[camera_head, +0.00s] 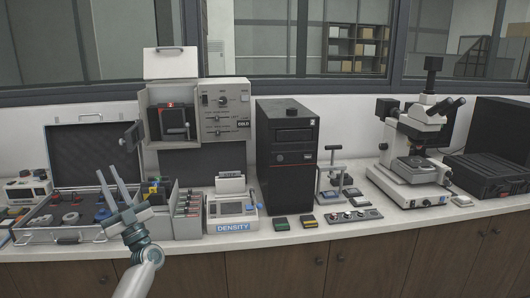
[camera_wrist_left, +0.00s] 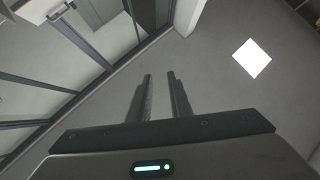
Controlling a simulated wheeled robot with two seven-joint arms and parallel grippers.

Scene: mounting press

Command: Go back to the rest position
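My left gripper (camera_head: 114,188) is raised in front of the open case at the left of the bench in the head view. Its two fingers point up and stand apart, with nothing between them. In the left wrist view the fingers (camera_wrist_left: 160,98) also show apart and empty, against the ceiling and window frames. The mounting press (camera_head: 172,112) stands on the bench behind and right of the gripper, with its white lid up and a red light lit. My right gripper is in neither view.
The open case (camera_head: 92,157) holds several small parts. A DENSITY instrument (camera_head: 232,209), a black tower unit (camera_head: 287,150), a microscope (camera_head: 416,150) and a black box (camera_head: 492,150) stand along the bench. Small colored blocks lie near the front edge. The space before the cabinets is clear.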

